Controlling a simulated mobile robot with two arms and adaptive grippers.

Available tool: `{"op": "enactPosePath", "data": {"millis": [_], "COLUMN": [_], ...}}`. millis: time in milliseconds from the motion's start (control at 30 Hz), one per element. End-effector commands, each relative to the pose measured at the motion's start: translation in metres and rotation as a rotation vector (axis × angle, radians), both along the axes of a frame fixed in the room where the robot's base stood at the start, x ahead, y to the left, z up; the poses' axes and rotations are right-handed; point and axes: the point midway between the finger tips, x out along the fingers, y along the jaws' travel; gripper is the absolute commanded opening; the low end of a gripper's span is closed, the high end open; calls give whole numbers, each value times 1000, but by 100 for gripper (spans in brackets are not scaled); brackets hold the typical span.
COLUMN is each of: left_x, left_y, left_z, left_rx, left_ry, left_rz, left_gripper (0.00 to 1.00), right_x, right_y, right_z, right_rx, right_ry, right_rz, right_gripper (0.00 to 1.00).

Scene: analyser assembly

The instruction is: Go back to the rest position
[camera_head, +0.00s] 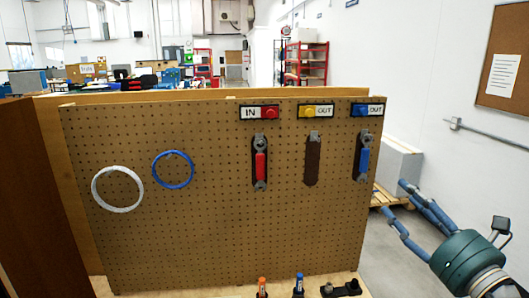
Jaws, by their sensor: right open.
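My right gripper (401,207) is at the right edge of the pegboard (215,230), with its fingers spread apart and nothing between them. It is beside the board, over the open floor. My left gripper is not in view. On the pegboard hang a white ring (96,190) and a blue ring (155,172) at the left. A red-handled part (261,167) hangs under the IN label, and a blue-handled part (363,162) hangs under the right OUT label. A brown strip (312,160) hangs under the middle OUT label.
An orange-topped item (262,285), a blue-topped item (299,284) and a black holder (342,289) stand on the ledge below the board. A pale box (398,166) on a pallet stands behind my right gripper. Red shelves (306,62) stand far back.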

Motion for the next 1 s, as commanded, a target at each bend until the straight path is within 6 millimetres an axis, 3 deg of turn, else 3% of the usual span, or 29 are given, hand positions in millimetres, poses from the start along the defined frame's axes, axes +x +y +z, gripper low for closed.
{"op": "enactPosePath", "data": {"millis": [200, 367, 467, 567, 667, 767, 867, 1000], "left_x": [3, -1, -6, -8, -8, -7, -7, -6], "left_y": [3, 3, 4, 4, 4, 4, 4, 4], "left_z": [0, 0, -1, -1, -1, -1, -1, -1], "left_rx": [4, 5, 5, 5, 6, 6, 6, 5], "left_ry": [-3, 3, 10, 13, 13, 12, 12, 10], "left_rz": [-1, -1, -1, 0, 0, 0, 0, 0], "left_gripper": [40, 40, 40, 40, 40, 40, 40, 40], "right_x": [-21, -46, -65, -80, -85, -84, -90, -112], "right_y": [30, 39, 29, -2, -49, -80, -87, -70], "right_z": [30, 58, 71, 68, 25, -47, -122, -225], "right_rx": [178, 419, 650, 984, 1389, 1726, 1971, 2215], "right_ry": [-137, -258, -330, -382, -377, -311, -214, -37], "right_rz": [113, 201, 238, 232, 132, -38, -229, -528], "right_gripper": [52, 52, 52, 52, 52, 52, 52, 52]}}
